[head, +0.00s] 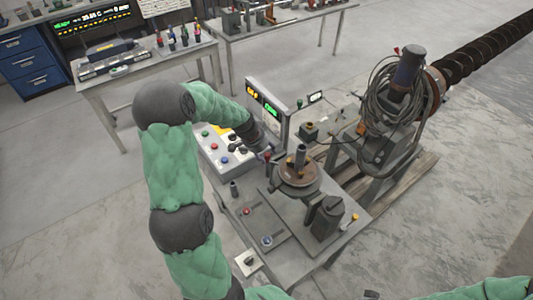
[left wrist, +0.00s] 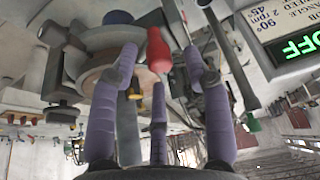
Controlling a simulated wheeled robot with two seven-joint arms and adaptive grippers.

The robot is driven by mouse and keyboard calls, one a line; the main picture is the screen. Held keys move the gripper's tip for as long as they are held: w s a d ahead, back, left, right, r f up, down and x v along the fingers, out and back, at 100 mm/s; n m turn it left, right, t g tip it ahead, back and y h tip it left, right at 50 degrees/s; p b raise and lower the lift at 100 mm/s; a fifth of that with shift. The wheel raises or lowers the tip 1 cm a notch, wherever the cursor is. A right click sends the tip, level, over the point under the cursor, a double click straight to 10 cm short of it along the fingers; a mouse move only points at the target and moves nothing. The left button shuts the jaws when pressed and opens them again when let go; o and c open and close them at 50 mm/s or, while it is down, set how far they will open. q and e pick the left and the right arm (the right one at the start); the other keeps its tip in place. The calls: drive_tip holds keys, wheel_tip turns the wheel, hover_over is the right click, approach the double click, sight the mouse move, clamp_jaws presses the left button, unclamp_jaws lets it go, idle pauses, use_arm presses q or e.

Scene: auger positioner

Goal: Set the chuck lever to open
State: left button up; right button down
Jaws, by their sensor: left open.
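The chuck (head: 298,174) is a round brownish disc on the metal workbench, with a dark upright post at its centre. A red-knobbed lever (head: 267,156) stands at its left side. In the left wrist view the red knob (left wrist: 158,50) shows between the fingertips of my left gripper (left wrist: 160,66). Its purple fingers are spread open around the knob, and I cannot tell whether any touches it. In the head view my left gripper (head: 264,148) reaches down from the left beside the chuck and is small and partly hidden. My right gripper is out of view.
A control box (head: 222,150) with coloured buttons sits left of the chuck, and a display panel (head: 266,108) stands behind. A dark block (head: 324,216) is at the front right. A coiled-cable machine (head: 395,100) with a long auger (head: 490,50) stands at right.

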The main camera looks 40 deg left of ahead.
use_arm(q)
drive_tip(key=shift+x, duration=0.8)
clamp_jaws()
